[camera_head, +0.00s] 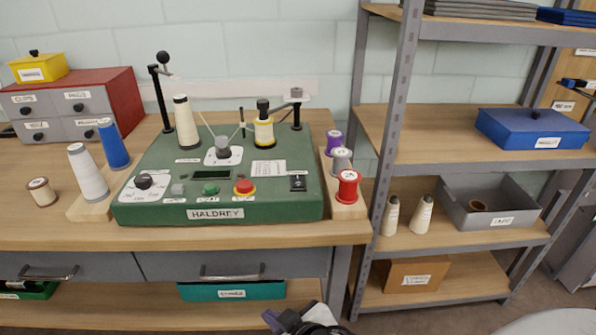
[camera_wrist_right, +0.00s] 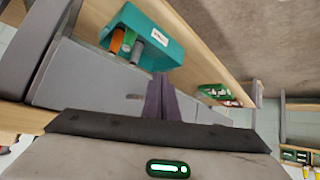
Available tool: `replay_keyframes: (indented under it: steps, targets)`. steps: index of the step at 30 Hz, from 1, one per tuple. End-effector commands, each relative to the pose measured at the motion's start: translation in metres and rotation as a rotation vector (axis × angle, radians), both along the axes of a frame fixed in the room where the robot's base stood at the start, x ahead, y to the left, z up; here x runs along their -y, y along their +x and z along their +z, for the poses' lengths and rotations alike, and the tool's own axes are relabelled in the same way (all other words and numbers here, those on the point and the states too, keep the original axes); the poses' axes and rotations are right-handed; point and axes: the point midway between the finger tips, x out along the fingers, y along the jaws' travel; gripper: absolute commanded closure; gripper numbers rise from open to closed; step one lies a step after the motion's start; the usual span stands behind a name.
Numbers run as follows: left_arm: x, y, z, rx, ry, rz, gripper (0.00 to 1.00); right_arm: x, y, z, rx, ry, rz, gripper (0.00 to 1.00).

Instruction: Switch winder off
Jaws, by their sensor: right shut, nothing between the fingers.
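The winder (camera_head: 280,207) is a green sloped box labelled HALDREY on the wooden bench. The small display (camera_head: 212,174) looks dark. My right gripper (camera_head: 288,318) is low in front of the bench, well apart from the winder. Its fingers are shut and empty in the right wrist view (camera_wrist_right: 159,97). My left gripper is not in view.
A cream cone (camera_head: 186,124) and a yellow spool (camera_head: 264,130) stand on the winder. Spools on wooden racks flank it, including a red one (camera_head: 347,187). A shelf post (camera_head: 391,140) rises at the right. Drawers (camera_head: 230,266) and a teal bin (camera_head: 232,291) sit below the benchtop.

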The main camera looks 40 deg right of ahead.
Motion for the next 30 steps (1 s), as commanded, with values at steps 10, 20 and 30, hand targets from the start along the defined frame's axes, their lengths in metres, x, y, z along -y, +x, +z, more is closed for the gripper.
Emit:
replay_keyframes:
  steps: [10,20,30]
  targets:
    - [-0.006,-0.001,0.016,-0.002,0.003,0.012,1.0,0.087,0.057,0.25,0.412,-0.044,-0.515,1.0]
    - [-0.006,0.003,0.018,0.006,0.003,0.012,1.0,0.103,0.049,0.283,0.491,-0.006,-0.627,1.0]
    - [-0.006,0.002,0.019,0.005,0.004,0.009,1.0,0.11,0.06,0.28,0.49,-0.012,-0.624,1.0]
